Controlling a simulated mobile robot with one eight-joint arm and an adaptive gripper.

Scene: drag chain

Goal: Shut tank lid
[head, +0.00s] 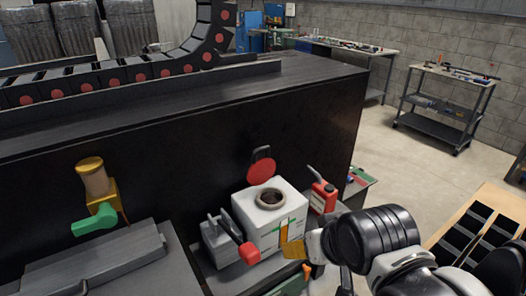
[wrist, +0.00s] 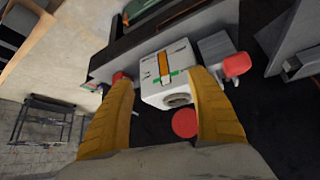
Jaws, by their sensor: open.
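The white tank (head: 270,225) has an open round filler neck (head: 271,198) on top and a level strip with green and orange marks on its front. Its round red lid (head: 261,171) stands raised behind the neck, apart from the opening. In the wrist view the tank (wrist: 152,88), the neck (wrist: 177,99) and the red lid (wrist: 184,123) show between and beyond my fingers. My gripper (head: 300,258) is open and empty, at the tank's front right in the head view. In the wrist view its yellow fingers (wrist: 163,82) are spread wide.
A red-handled lever (head: 240,245) sits left of the tank. A red can (head: 322,196) stands to its right. A dark machine wall (head: 190,140) rises close behind, with a drag chain (head: 110,75) on top. A yellow fitting with a green handle (head: 95,221) is further left.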

